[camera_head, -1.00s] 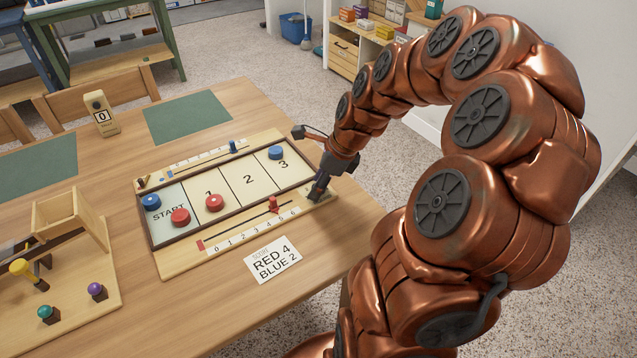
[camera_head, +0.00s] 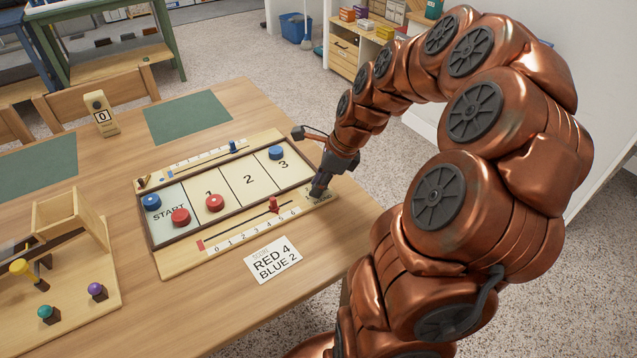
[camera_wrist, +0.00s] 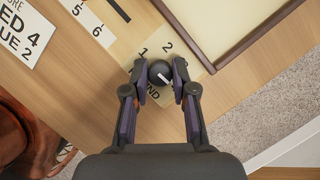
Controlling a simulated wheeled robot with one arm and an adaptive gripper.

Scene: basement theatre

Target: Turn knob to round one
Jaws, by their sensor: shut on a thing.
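The round black knob (camera_wrist: 160,73) shows in the wrist view between my fingertips. It has a short white pointer mark that lies toward its lower right in that view. The printed numbers 1 (camera_wrist: 143,51) and 2 (camera_wrist: 168,44) are on the pale board just above the knob, and part of the word ROUND (camera_wrist: 152,92) shows below it. My gripper (camera_wrist: 159,76) is shut on the knob, one finger on each side. In the head view my gripper (camera_head: 318,190) is at the right end of the game board (camera_head: 185,262) and hides the knob.
Red and blue pucks (camera_head: 215,203) lie on the board's lanes. A red slider (camera_head: 273,205) stands on the number scale near my gripper. A score card (camera_head: 272,260) reads RED 4, BLUE 2. A wooden device (camera_head: 75,300) with coloured knobs stands at left.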

